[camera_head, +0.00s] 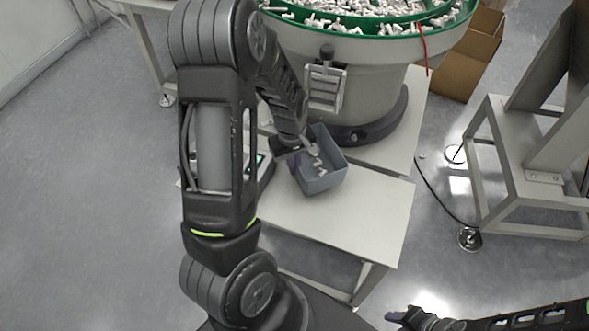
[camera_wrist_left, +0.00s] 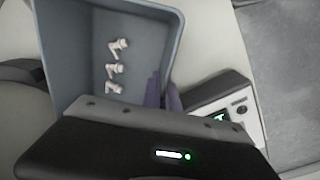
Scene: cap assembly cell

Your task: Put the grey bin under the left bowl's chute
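The grey bin (camera_head: 322,184) is at the small white table, in front of the bowl feeder (camera_head: 375,85) and below its metal chute (camera_head: 325,88). I cannot tell whether it rests on the tabletop or hangs just above it. Several small white parts lie inside the bin, which also shows in the wrist view (camera_wrist_left: 80,60). My left gripper (camera_head: 301,156) is at the bin's left wall. In the wrist view its fingers (camera_wrist_left: 163,92) straddle the wall closely, one inside and one outside. My right gripper (camera_head: 398,317) is at the bottom edge, its fingers unclear.
A dark box with a small green screen (camera_wrist_left: 225,112) stands close beside the bin. The front of the white table (camera_head: 345,220) is clear. A cardboard box (camera_head: 468,55) stands on the floor behind, and a metal frame (camera_head: 530,190) stands at the right.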

